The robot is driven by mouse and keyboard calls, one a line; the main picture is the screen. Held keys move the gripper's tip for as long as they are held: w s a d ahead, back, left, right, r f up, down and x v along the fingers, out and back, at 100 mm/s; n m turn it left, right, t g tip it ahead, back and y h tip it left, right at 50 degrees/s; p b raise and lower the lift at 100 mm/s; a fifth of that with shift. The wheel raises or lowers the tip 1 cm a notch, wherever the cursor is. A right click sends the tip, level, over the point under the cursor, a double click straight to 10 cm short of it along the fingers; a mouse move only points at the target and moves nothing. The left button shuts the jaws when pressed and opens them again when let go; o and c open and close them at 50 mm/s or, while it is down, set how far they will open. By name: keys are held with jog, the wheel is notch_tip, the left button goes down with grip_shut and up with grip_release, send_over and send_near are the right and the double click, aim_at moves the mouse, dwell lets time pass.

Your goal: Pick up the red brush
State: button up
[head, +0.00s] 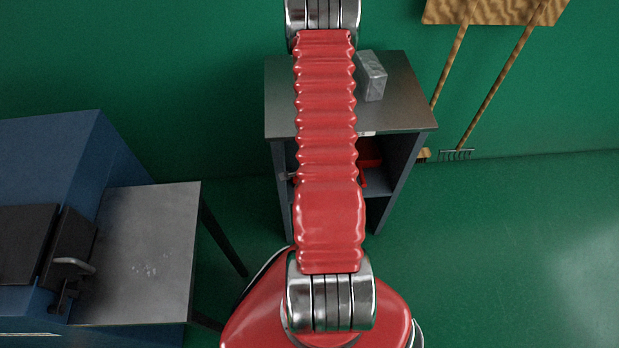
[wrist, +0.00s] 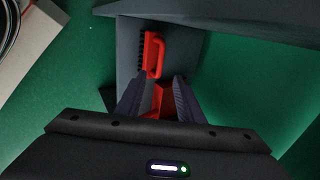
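The red brush (wrist: 154,56) lies on a grey shelf surface in the wrist view, with dark bristles along its left side and a looped handle. My gripper (wrist: 162,82) points toward it from below in that view. Its two dark fingers are apart, and the brush shows beyond their tips. A second red thing (wrist: 162,101), possibly a dustpan, shows between and below the fingers; I cannot tell whether they touch it. In the head view, my arm hides the gripper and most of the cabinet's inside. Some red (head: 369,153) shows inside the cabinet, but I cannot tell which item it is.
The open-fronted cabinet (head: 412,108) has a grey top bearing a silvery block (head: 372,76). A blue machine (head: 60,150) with a metal side table (head: 150,235) stands at the left. Long-handled tools (head: 500,75) lean at the wall. Green floor is clear at the right.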

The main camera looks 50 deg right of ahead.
jog(key=x, duration=0.7)
jog(key=shift+w+f, duration=0.1)
jog(key=shift+x, duration=2.55)
jog(key=shift+d, duration=0.1)
jog(key=shift+c, duration=0.4)
grip_shut()
